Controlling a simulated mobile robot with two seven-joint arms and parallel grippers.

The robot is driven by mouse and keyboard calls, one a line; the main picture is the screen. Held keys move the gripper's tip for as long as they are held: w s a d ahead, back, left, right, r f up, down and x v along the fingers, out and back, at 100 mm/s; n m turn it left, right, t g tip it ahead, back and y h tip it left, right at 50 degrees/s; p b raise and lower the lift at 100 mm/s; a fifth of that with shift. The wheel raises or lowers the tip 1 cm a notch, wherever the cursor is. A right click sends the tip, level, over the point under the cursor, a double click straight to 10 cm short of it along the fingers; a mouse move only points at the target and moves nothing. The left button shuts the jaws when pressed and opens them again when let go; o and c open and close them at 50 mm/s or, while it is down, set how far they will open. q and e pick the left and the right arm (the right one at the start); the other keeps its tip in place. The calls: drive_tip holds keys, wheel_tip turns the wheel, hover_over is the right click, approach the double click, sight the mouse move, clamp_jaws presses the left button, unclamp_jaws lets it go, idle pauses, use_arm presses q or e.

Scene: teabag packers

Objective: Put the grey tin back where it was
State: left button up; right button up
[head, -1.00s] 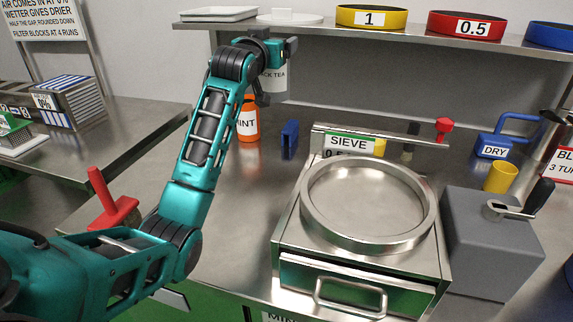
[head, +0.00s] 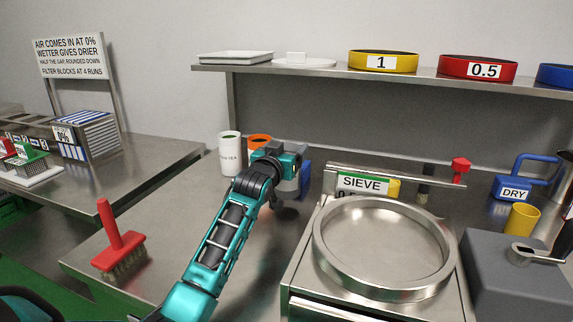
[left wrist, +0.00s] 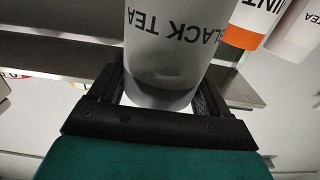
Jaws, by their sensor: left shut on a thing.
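The grey tin (left wrist: 162,55), labelled BLACK TEA, is between the fingers of my left gripper (head: 287,188) in the left wrist view. The gripper is shut on it. In the head view my wrist and gripper hide most of the tin, at the back of the counter. I cannot tell whether its base touches the counter. To its left stand an orange tin (head: 259,139) and a white tin (head: 229,157) with a TEA label. In the left wrist view the orange MINT tin (left wrist: 244,36) and the white tin (left wrist: 293,35) are beside it. My right gripper is not in view.
A blue object (head: 306,177) stands close to the right of my gripper. The sieve machine (head: 318,250) is at right, with its SIEVE sign (head: 362,184) behind. A red brush (head: 120,240) lies front left. A shelf (head: 330,72) runs above the back.

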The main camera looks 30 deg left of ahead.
use_arm(q)
drive_tip(key=shift+f, duration=1.75)
drive_tip(key=o, duration=1.3)
drive_tip(key=p+v, duration=0.1)
drive_tip(key=v, duration=1.1)
drive_tip(key=shift+a, duration=0.1)
drive_tip(key=shift+s, duration=0.1)
